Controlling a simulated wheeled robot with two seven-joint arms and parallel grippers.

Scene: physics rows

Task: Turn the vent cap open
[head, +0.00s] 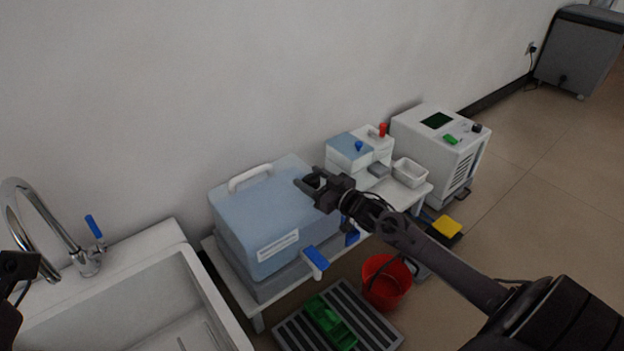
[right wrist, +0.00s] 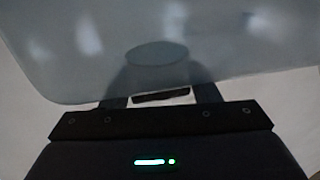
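A pale blue translucent box lid (head: 240,215) with a white handle on top covers a grey base on the low white bench. My right gripper (head: 307,184) is at the right end of this lid, fingers apart. In the right wrist view, a rounded blue-grey shape (right wrist: 157,55), perhaps the vent cap, lies on the lid beyond and between the two open fingers (right wrist: 160,100). I cannot tell whether the fingers touch it; nothing shows gripped. In the head view I cannot make the cap out. A dark part of my left arm (head: 15,268) shows at the left edge; its fingers are unclear.
A sink (head: 190,262) with a tap is at left. A smaller blue-lidded box (head: 350,150), a white tray (head: 410,172) and a white machine (head: 440,140) stand to the right. A red bucket (head: 385,285) and a green tray (head: 330,322) are below in front.

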